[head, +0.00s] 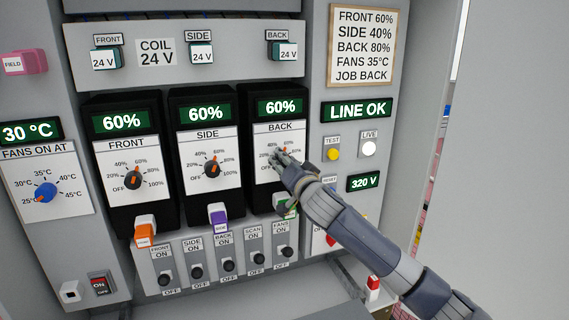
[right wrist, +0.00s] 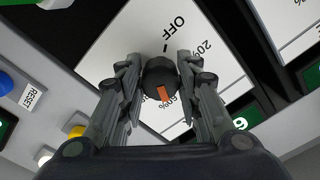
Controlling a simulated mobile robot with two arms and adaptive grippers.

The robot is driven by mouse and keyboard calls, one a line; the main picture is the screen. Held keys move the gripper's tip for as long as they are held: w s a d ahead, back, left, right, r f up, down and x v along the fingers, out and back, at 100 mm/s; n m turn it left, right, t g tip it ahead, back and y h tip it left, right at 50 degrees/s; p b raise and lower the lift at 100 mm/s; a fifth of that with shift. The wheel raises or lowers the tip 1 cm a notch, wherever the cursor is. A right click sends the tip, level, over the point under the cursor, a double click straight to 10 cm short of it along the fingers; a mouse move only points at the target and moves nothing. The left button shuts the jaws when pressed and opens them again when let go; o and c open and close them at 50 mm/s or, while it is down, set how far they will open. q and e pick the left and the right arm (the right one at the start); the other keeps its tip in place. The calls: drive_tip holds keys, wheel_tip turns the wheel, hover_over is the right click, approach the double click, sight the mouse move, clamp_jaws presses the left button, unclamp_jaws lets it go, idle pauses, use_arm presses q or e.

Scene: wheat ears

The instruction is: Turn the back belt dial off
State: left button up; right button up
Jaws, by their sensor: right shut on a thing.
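The back belt dial is a round black knob (right wrist: 158,72) with an orange pointer. In the right wrist view it sits between the fingers of my right gripper (right wrist: 160,78), which is shut on it. The pointer is turned toward the 60% mark, away from OFF. In the head view my right gripper (head: 282,158) covers most of the dial on the BACK panel (head: 285,133). The green display (head: 280,107) above it reads 60%. My left gripper is not in view.
The FRONT dial (head: 134,180) and SIDE dial (head: 213,168) stand to the left, both displays at 60%. Several toggle switches (head: 228,265) line the panel below. A yellow TEST button (head: 333,154) and white LIVE lamp (head: 369,148) are to the right. A job card (head: 366,47) reads BACK 80%.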

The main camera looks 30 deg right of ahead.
drive_tip(key=shift+n, duration=0.3)
drive_tip(key=shift+d+r+n+p, duration=0.1)
drive_tip(key=shift+n+p, duration=2.7)
drive_tip(key=shift+n, duration=4.5)
drive_tip(key=shift+d+r+n+p, duration=0.1)
drive_tip(key=shift+n+p, duration=2.7)
drive_tip(key=shift+n, duration=4.5)
drive_tip(key=shift+f, duration=0.1)
drive_tip(key=o, duration=1)
